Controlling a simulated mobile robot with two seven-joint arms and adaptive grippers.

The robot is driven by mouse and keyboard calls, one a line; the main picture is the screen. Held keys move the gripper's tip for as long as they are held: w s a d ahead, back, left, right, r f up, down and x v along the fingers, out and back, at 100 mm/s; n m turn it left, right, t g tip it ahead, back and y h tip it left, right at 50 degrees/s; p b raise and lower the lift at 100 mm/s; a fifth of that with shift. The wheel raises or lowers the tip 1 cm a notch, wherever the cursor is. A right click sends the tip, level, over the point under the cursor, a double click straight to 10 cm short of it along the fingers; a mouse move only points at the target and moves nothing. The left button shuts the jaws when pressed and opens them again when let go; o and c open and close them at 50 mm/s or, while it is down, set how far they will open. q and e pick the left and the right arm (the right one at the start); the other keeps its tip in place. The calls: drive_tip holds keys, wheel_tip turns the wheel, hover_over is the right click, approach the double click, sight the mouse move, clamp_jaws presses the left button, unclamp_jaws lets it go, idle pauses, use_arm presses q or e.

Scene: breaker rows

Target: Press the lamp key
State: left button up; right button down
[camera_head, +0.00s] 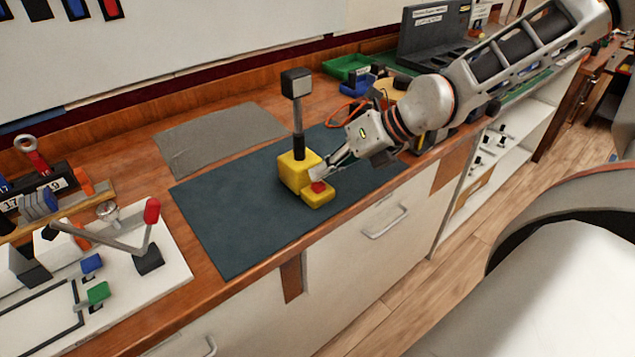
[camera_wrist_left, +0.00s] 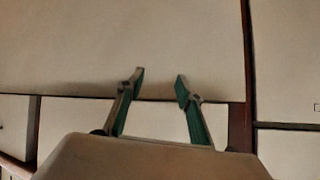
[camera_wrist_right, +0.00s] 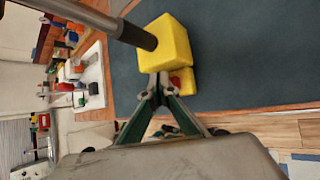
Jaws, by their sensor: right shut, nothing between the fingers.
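A yellow lamp base (camera_head: 296,174) stands on the dark mat, with a black and grey post rising to a square dark lamp head (camera_head: 296,83). A low yellow step (camera_head: 318,197) at its front carries a red key (camera_head: 319,187). My right gripper (camera_head: 318,174) is shut and empty, its fingertips at the red key; I cannot tell whether they touch it. In the right wrist view the shut fingertips (camera_wrist_right: 158,78) overlap the yellow base (camera_wrist_right: 168,45) and partly hide the red key (camera_wrist_right: 176,82). My left gripper (camera_wrist_left: 158,80) is open and empty, facing pale cabinet fronts.
The dark mat (camera_head: 235,220) is clear around the lamp. A grey mat (camera_head: 220,138) lies behind. A white board with a red-tipped lever (camera_head: 152,211) is at left. Green and blue bins (camera_head: 350,66) stand at the back. A drawer handle (camera_head: 386,222) juts out below the front edge.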

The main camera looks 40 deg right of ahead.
sight(322, 184)
use_arm(q)
drive_tip(key=shift+s+f, duration=0.1)
drive_tip(key=shift+f, duration=0.1)
use_arm(e)
drive_tip(key=shift+f, duration=0.1)
use_arm(q)
drive_tip(key=shift+s+f+b, duration=0.25)
drive_tip(key=shift+f+b, duration=0.2)
drive_tip(key=shift+f, duration=0.1)
use_arm(e)
drive_tip(key=shift+f, duration=0.4)
use_arm(q)
drive_tip(key=shift+s+f, duration=0.1)
drive_tip(key=shift+f, duration=0.25)
use_arm(e)
drive_tip(key=shift+f, duration=0.35)
use_arm(q)
drive_tip(key=shift+r, duration=0.1)
use_arm(e)
drive_tip(key=shift+r, duration=0.15)
use_arm(q)
drive_tip(key=shift+r, duration=0.35)
use_arm(e)
drive_tip(key=shift+r, duration=0.7)
use_arm(q)
drive_tip(key=shift+w, duration=0.2)
